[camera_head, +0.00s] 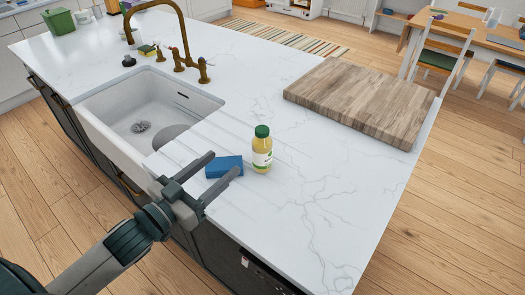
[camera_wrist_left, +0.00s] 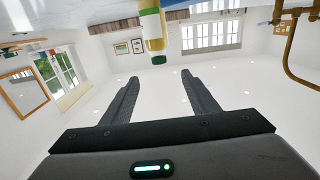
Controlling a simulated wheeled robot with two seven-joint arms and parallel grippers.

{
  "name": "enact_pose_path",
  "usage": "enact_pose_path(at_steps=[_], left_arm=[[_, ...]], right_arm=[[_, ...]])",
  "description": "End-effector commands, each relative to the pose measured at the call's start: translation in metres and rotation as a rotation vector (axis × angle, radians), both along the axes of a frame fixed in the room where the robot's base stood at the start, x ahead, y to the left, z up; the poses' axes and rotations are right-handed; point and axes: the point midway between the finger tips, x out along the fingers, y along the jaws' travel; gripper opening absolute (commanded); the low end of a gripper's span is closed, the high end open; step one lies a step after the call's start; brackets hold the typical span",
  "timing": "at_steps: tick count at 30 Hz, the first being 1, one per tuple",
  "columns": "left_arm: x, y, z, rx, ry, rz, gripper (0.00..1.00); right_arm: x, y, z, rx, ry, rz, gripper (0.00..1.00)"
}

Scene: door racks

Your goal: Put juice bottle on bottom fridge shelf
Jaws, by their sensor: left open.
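A juice bottle (camera_head: 262,150) with a green cap, yellow contents and a white label stands upright on the white marble island counter. My left gripper (camera_head: 227,164) reaches in from the lower left and is open, with its fingers short of the bottle and nothing between them. In the left wrist view the picture is upside down; the bottle (camera_wrist_left: 153,30) shows beyond the open fingers (camera_wrist_left: 161,85), slightly left of centre. My right gripper is not in view. No fridge or fridge shelf shows.
A blue sponge (camera_head: 224,167) lies on the counter beside the bottle, near my left fingers. A white sink (camera_head: 145,110) with a brass faucet (camera_head: 181,45) is to the left. A wooden cutting board (camera_head: 360,100) lies to the right. The counter's front right (camera_head: 310,220) is clear.

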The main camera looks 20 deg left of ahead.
Motion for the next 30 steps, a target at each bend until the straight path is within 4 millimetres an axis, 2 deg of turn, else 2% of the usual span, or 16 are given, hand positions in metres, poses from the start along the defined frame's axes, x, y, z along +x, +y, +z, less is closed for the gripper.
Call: enact_pose_path(at_steps=[5, 24, 30], left_arm=[[0.016, -0.006, 0.003, -0.002, -0.002, 0.000, 0.54], [0.101, -0.037, 0.002, 0.000, 0.000, 0.001, 0.54], [0.110, -0.041, 0.000, 0.000, 0.001, -0.001, 0.54]], right_arm=[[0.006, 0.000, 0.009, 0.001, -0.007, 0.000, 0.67], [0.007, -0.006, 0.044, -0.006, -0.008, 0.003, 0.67], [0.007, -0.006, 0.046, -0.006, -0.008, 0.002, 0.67]])
